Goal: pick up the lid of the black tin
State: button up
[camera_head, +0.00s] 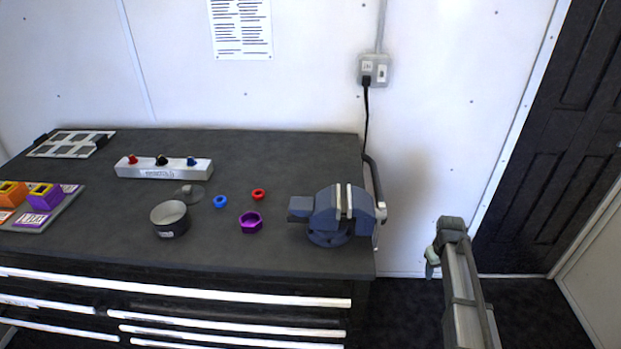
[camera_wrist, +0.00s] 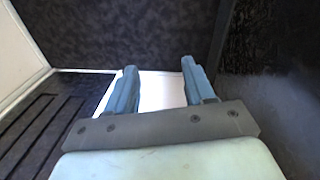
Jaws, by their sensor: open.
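The black tin (camera_head: 170,221) stands upright on the dark workbench, left of its middle, and looks open at the top with a pale inside. A dark round lid (camera_head: 189,194) with a small knob lies flat on the bench just behind and to the right of the tin. My gripper (camera_wrist: 157,82) is open and empty in the wrist view, with its two blue fingers apart. In the head view my arm is right of the bench, well away from the tin and lid. Neither tin nor lid shows in the wrist view.
A blue vise (camera_head: 338,215) stands at the bench's right end. A blue ring (camera_head: 220,201), a red ring (camera_head: 258,194) and a purple nut (camera_head: 251,222) lie between it and the tin. A white block with coloured knobs (camera_head: 164,168) lies behind the lid. A tray (camera_head: 62,207) sits left.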

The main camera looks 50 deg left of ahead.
jog(key=a+r+n, duration=0.1)
jog(key=a+r, duration=0.7)
jog(key=a+r+n+t+y, duration=0.1)
jog(key=a+r, duration=0.7)
jog(key=r, duration=0.1)
jog(key=s+a+r+n+t+y, duration=0.1)
jog(key=a+r+n, duration=0.1)
jog(key=a+r, duration=0.6)
jog(key=shift+a+r, duration=0.1)
jog(key=shift+r, duration=0.15)
jog(key=s+a+r+n, duration=0.1)
jog(key=s+a+r, duration=0.2)
jog(key=a, duration=0.1)
jog(key=n+g+y, duration=0.2)
jog(key=n+g, duration=0.5)
jog(key=n, duration=0.4)
send_near(187, 187)
jog(key=x, duration=0.8)
jog(key=shift+s+f, duration=0.15)
jog(key=shift+f, duration=0.1)
jog(key=shift+c, duration=0.4)
grip_shut()
